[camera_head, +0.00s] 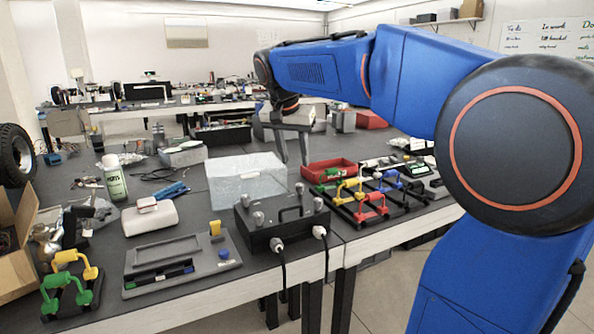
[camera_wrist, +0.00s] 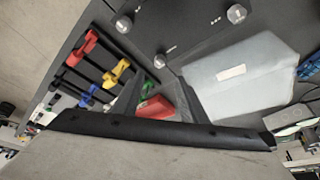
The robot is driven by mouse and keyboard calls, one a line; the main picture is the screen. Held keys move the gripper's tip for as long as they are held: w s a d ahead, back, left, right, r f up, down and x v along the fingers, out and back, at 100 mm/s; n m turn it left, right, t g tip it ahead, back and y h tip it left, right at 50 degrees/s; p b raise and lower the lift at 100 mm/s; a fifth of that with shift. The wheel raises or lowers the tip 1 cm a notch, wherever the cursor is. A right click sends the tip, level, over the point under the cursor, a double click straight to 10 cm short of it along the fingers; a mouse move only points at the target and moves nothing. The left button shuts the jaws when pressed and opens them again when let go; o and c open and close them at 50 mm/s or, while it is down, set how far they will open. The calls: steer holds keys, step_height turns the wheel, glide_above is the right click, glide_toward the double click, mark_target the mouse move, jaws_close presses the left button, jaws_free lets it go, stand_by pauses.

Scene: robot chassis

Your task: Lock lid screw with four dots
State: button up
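The black box (camera_head: 283,222) stands near the front edge of the table, with silver knob-like screws at its lid corners, such as the front-left screw (camera_head: 258,218) and the right screw (camera_head: 318,204). In the wrist view the box lid (camera_wrist: 180,22) is at the top, with three screws visible, one of them the lower screw (camera_wrist: 160,60). Small pale dots show on the lid, too small to match to a screw with certainty. My gripper (camera_head: 294,162) is open and empty, pointing down above the table behind the box; its spread fingers also show in the wrist view (camera_wrist: 159,77).
A translucent grey case (camera_head: 245,182) lies behind the box. A red tray (camera_head: 328,172) and a rack with coloured handles (camera_head: 365,196) are at right. A grey tray (camera_head: 180,262), white box (camera_head: 150,217) and bottle (camera_head: 114,178) are at left. Two cables hang from the box front.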

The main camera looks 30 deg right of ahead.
steer(key=v, duration=0.7)
steer(key=shift+r, duration=0.3)
steer(key=s+a+f+n+y, duration=0.1)
steer(key=s+f+n, duration=0.2)
steer(key=s+f, duration=0.6)
steer(key=s+a+f+n+t+y, duration=0.1)
steer(key=s+a+f+n, duration=0.1)
steer(key=s+f, duration=0.8)
steer(key=s+a+f+n+y, duration=0.1)
steer(key=s+f+n, duration=0.3)
steer(key=s+f, duration=0.5)
steer(key=shift+s+a+f+t, duration=0.3)
steer(key=shift+s+f, duration=0.05)
steer(key=shift+f, duration=0.55)
